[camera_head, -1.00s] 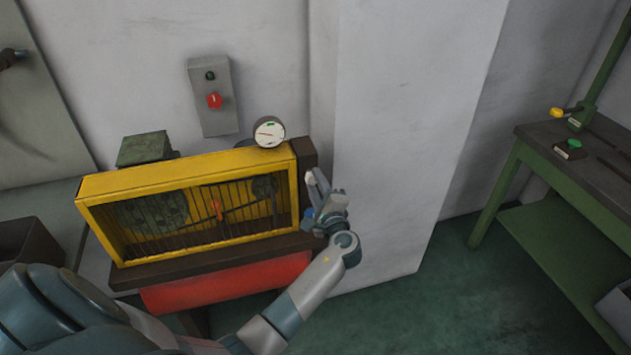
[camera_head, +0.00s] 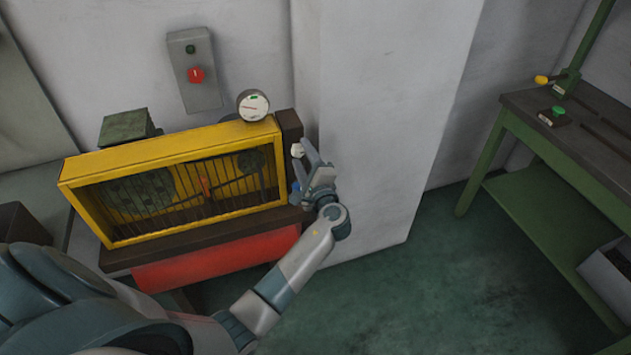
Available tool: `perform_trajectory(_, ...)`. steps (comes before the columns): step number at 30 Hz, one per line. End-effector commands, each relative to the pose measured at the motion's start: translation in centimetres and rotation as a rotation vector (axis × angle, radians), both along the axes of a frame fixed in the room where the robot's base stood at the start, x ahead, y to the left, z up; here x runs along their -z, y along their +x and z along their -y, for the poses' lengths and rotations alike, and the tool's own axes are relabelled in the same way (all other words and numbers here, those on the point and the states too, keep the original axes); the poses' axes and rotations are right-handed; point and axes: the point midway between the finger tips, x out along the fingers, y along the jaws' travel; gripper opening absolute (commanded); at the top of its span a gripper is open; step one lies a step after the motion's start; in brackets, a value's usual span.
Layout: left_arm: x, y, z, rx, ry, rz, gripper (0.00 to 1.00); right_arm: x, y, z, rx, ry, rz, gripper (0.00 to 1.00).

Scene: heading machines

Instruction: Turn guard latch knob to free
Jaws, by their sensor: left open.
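A heading machine with a yellow barred guard (camera_head: 160,155) stands at left. A dark post (camera_head: 290,135) rises at the guard's right end. A small white round piece (camera_head: 297,150) and a small blue piece (camera_head: 295,186) show beside that post, at my left gripper's fingers. I cannot tell whether either is the guard latch knob or part of the gripper. My left gripper (camera_head: 304,158) is open just right of the post. Its fingers point up towards the machine's right end; contact cannot be told. My right gripper is not in view.
A round dial (camera_head: 253,105) sits on top of the guard. A grey wall box (camera_head: 195,70) with a red knob (camera_head: 196,75) hangs behind. A green-legged bench (camera_head: 570,150) stands at right. Green floor (camera_head: 420,290) between is clear.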

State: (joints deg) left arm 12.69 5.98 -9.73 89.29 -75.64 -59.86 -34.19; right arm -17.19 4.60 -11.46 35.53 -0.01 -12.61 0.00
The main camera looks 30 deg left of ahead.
Motion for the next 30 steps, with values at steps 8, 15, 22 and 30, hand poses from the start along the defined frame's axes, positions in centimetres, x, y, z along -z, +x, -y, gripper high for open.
perform_trajectory(8, 0.5, -2.3, 2.7, 0.001, -0.004, 0.001, 0.49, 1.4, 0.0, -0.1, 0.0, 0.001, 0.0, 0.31)
perform_trajectory(15, 0.5, -5.4, 6.3, 0.001, -0.005, 0.001, 0.49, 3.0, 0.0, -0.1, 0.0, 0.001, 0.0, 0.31)
perform_trajectory(22, 0.5, -8.3, 9.8, 0.001, -0.005, 0.0, 0.49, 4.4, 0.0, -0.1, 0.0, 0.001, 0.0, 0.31)
perform_trajectory(30, 0.3, -10.5, 12.4, 0.001, -0.003, -0.001, 0.49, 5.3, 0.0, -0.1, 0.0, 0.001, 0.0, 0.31)
